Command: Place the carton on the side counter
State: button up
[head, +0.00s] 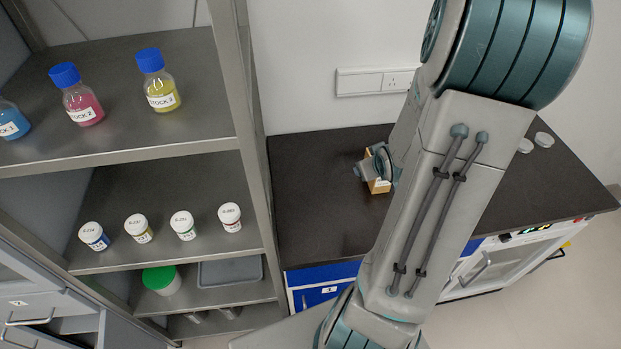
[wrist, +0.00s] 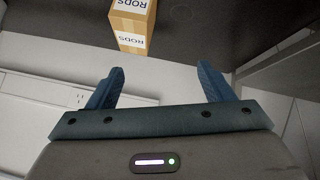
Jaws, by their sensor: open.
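The carton (head: 379,186) is a small tan box on the dark side counter (head: 315,205). In the head view it is partly hidden behind my wrist and arm. In the wrist view the carton (wrist: 133,22) shows at the top, upside down, with white labels reading RODS, its base against the dark surface. My gripper (wrist: 161,82) is open, with its two blue fingers spread and nothing between them. The carton lies beyond the fingertips, apart from them. In the head view my fingers are hidden by the arm.
A shelf rack (head: 240,120) at left holds blue-capped bottles (head: 160,82), several white-capped jars (head: 183,225), a green-lidded tub (head: 161,280) and a grey tray (head: 230,272). White round lids (head: 544,139) lie at the counter's right. The counter's left part is clear.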

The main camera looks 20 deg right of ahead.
jog(key=s+a+r+g, duration=0.2)
jog(key=s+a+r, duration=0.1)
jog(key=a+r, duration=0.9)
jog(key=s+a+r+g+y, duration=0.1)
jog(key=s+a+r+y, duration=0.2)
jog(key=s+a, duration=0.6)
notch_tip(320, 180, up, 2)
jog(key=shift+s+a+r, duration=0.2)
jog(key=shift+s+a, duration=0.05)
jog(key=shift+a, duration=0.7)
jog(key=shift+f, duration=0.1)
